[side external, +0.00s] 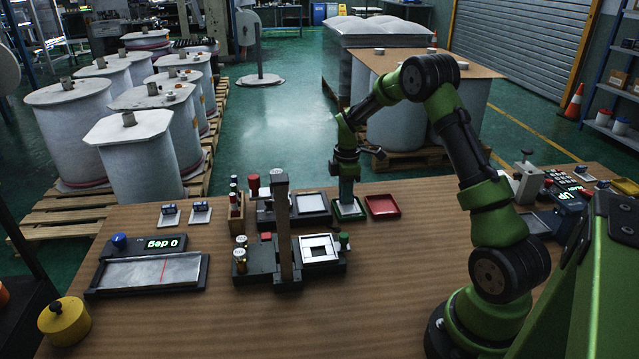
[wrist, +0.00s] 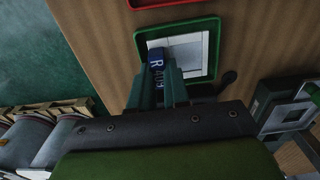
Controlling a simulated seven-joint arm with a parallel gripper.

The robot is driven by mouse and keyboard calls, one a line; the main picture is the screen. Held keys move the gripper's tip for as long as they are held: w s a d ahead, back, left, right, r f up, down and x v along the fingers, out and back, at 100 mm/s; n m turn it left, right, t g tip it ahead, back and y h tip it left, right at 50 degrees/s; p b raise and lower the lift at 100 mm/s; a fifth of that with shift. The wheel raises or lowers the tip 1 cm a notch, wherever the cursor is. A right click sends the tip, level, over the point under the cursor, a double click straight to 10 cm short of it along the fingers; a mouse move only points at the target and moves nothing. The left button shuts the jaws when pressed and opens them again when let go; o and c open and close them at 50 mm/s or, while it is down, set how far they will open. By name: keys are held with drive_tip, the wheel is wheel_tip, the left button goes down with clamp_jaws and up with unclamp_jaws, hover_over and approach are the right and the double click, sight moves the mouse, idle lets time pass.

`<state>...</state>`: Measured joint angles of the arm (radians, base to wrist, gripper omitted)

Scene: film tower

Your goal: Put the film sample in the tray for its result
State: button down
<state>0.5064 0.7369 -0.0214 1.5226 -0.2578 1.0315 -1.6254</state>
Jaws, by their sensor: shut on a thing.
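My gripper (side external: 347,199) points down over the green tray (side external: 337,214) at the back of the table. In the wrist view its fingers (wrist: 167,78) are shut on the blue lettered block (wrist: 156,67) of the film sample. A pale square sheet (wrist: 197,50) shows below the block, inside the rim of the green tray (wrist: 216,27). The fingers hide part of the sheet, and I cannot tell whether the sample touches the tray floor. The red tray (side external: 383,206) stands just right of the green one and looks empty; its edge also shows in the wrist view (wrist: 160,3).
Two more blue-tagged samples (side external: 200,212) lie at the left. An angle display device (side external: 150,270), a dark post (side external: 281,230) and bench instruments (side external: 320,249) stand left of the trays. A keypad device (side external: 566,196) is at the right. The table in front of the trays is clear.

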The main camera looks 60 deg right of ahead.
drive_tip(key=shift+f, duration=0.1)
idle(0.3)
drive_tip(key=c, duration=1)
unclamp_jaws()
drive_tip(key=shift+o, duration=0.3)
drive_tip(key=o, duration=0.5)
drive_tip(key=shift+c, duration=0.2)
drive_tip(key=shift+r, duration=3.55)
